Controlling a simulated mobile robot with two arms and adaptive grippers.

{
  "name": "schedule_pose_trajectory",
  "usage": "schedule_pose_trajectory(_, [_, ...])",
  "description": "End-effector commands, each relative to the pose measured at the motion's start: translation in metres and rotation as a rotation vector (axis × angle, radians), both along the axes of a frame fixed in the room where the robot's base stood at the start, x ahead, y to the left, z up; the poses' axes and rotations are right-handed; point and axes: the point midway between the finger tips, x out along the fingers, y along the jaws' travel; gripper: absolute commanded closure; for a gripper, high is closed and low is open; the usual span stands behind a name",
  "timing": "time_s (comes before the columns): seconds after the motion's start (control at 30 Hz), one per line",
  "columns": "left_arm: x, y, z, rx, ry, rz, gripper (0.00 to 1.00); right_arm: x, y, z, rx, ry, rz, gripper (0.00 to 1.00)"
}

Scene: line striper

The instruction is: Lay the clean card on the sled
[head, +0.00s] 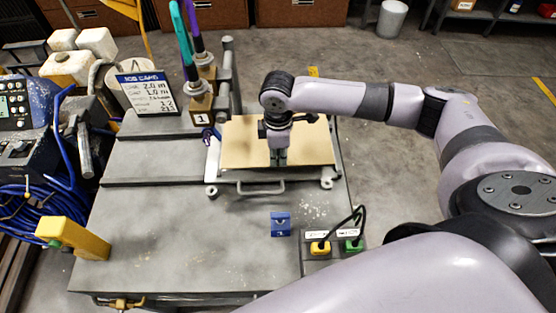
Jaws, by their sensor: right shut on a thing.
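The card (237,143) is a clean tan sheet lying flat over the sled (231,176), a grey frame with a front handle and small wheels at its corners. My right gripper (279,162) points down at the card's near edge, right of its middle, and is shut on it. The fingers hide that bit of the edge. I cannot tell whether the card rests fully on the sled or is slightly raised. My left gripper is not in view.
A blue block (281,224) sits on the grey bench (190,240) in front of the sled. A yellow block (75,238) stands at the left. Yellow and green plugs (319,248) are at the right. A job card sign (148,93) and markers in holders (200,108) stand behind.

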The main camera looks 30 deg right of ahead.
Motion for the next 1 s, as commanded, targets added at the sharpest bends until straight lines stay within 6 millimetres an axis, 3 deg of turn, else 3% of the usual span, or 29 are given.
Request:
schedule_pose_trajectory(0.3, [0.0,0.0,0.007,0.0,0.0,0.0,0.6,0.0,0.0,-0.034,-0.001,0.0,0.0,1.0])
schedule_pose_trajectory(0.6, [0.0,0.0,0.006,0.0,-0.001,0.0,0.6,0.0,0.0,-0.037,0.0,0.0,0.0,1.0])
schedule_pose_trajectory(0.63, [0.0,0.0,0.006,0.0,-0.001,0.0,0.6,-0.001,0.0,-0.038,0.0,0.0,-0.001,0.88])
schedule_pose_trajectory(0.9, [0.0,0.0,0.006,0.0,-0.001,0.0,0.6,0.0,0.0,-0.037,0.0,0.0,0.0,0.7])
schedule_pose_trajectory(1.0, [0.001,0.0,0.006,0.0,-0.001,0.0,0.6,0.0,0.0,-0.037,0.0,0.0,0.0,0.69])
